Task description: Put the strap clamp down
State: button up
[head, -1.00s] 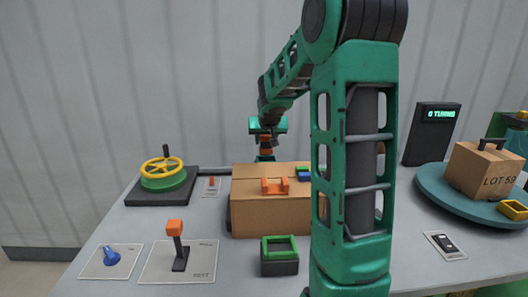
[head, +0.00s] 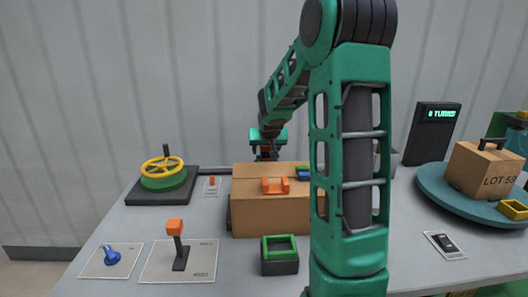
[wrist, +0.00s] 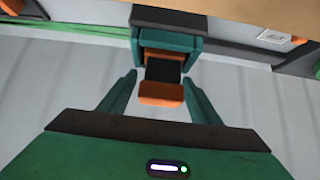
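The strap clamp (wrist: 168,50), as I take it, is a teal housing with a dark lever and an orange tip (wrist: 160,92) in the wrist view. My gripper (wrist: 160,98) has its two teal fingers apart, one on each side of the orange tip, with gaps showing. In the head view my gripper (head: 267,150) is just behind the cardboard box (head: 255,215). A small dark and orange part shows under it there. The box hides whatever is lower, so the clamp's body does not show in the head view.
To the left stand a yellow handwheel (head: 162,168), an orange-topped lever (head: 176,240) and a blue knob (head: 111,256). A green-rimmed block (head: 279,257) sits in front. A turntable (head: 440,187) bearing another box is at right.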

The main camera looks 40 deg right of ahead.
jog(key=shift+r, duration=0.1)
jog(key=v, duration=1.2)
dwell(0.4)
